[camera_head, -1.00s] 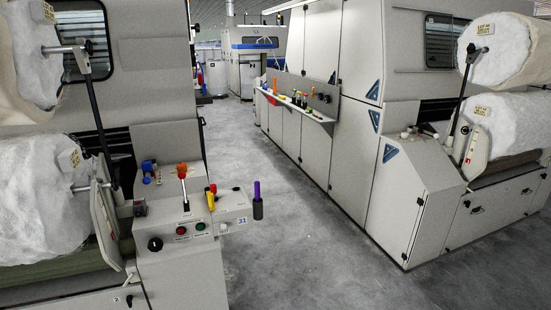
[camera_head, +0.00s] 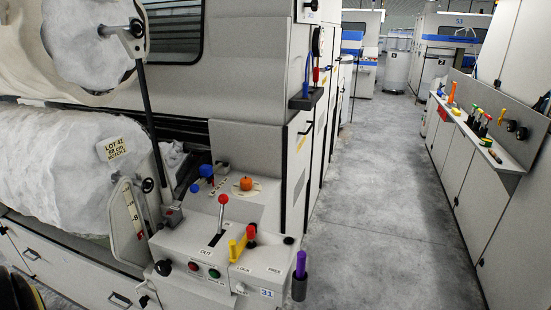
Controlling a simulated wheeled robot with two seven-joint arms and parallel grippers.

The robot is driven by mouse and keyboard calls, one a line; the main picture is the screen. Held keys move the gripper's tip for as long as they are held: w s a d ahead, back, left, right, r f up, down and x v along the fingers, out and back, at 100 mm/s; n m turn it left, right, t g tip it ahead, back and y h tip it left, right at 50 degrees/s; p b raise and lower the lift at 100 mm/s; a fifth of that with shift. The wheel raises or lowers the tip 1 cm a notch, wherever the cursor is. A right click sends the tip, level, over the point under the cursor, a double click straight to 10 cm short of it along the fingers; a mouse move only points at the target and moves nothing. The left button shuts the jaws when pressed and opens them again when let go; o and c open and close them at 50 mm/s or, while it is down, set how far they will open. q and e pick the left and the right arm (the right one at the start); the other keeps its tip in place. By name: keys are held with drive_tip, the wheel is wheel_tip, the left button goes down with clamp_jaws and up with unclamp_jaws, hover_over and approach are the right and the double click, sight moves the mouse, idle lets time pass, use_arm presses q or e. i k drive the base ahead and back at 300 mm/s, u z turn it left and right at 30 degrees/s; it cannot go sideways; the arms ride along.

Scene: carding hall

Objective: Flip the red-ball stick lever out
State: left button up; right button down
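The red-ball stick lever (camera_head: 221,213) stands up from a slot on the sloped grey control panel (camera_head: 190,244) of the machine on the left. Its shaft is metal and its top is a red ball. The word OUT is printed below the slot's near end; the lever leans away from it, toward the far end. Neither of my grippers can be made out in the view, and nothing touches the lever.
Close right of the lever are a yellow handle (camera_head: 237,250), a red knob (camera_head: 251,232) and a purple handle (camera_head: 300,265). Behind it are blue knobs (camera_head: 206,171) and an orange knob (camera_head: 246,184). The aisle floor (camera_head: 370,210) at right is clear.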

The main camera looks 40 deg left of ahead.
sight(223, 199)
drive_tip(key=u, duration=1)
drive_tip(key=i, duration=0.95)
drive_tip(key=u, duration=0.75)
